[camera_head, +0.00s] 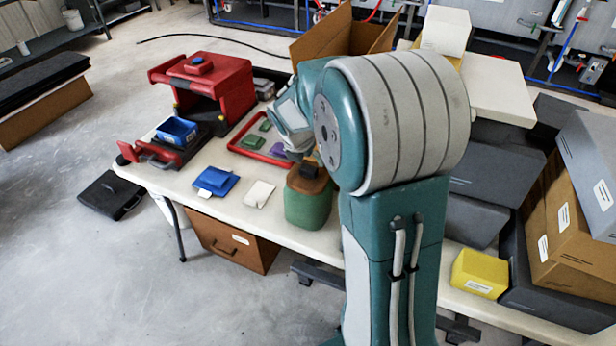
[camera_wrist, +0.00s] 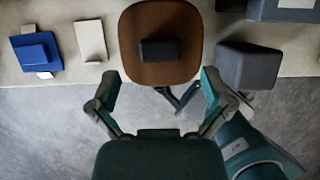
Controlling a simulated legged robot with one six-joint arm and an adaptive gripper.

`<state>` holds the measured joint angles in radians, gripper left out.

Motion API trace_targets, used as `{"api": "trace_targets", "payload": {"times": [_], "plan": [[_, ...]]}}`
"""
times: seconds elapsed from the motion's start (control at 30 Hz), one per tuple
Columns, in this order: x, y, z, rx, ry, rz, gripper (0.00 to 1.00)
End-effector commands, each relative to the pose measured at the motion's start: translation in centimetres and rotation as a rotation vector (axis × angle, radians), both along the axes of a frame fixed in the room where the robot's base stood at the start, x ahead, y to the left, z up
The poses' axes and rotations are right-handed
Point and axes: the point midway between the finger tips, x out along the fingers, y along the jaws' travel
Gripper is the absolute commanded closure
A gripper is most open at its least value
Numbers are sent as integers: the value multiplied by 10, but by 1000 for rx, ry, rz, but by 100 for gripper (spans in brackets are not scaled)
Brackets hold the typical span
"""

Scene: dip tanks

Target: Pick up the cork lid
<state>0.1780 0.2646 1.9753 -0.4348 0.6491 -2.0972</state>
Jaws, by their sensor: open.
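The cork lid is brown with a dark block-shaped knob. In the head view the cork lid (camera_head: 299,184) sits on top of a green canister (camera_head: 308,208) near the table's front edge, partly behind my arm. In the wrist view the lid (camera_wrist: 137,31) shows from above at top centre, with its dark knob (camera_wrist: 160,49) in the middle. My gripper (camera_wrist: 160,76) is open and empty, its two fingers spread wide. The fingertips lie on either side of the lid's near edge in the picture. My arm hides most of the gripper in the head view.
A blue object (camera_head: 215,181) and a white card (camera_head: 259,194) lie left of the canister. A red tray (camera_head: 240,148) with green pieces is behind. A dark grey block (camera_wrist: 248,66) stands right of the lid. Boxes, including a yellow one (camera_head: 479,272), crowd the right.

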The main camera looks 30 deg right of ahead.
Motion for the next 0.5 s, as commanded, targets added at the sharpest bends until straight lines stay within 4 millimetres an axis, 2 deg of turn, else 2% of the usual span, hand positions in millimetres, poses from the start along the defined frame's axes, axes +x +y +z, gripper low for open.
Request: {"api": "trace_targets", "payload": {"times": [0.13, 0.33, 0.5], "plan": [[2, -2, -13, -1, 2, 0, 0], [8, -9, -43, -1, 2, -2, 0], [11, -12, -52, -1, -1, -1, 0]]}}
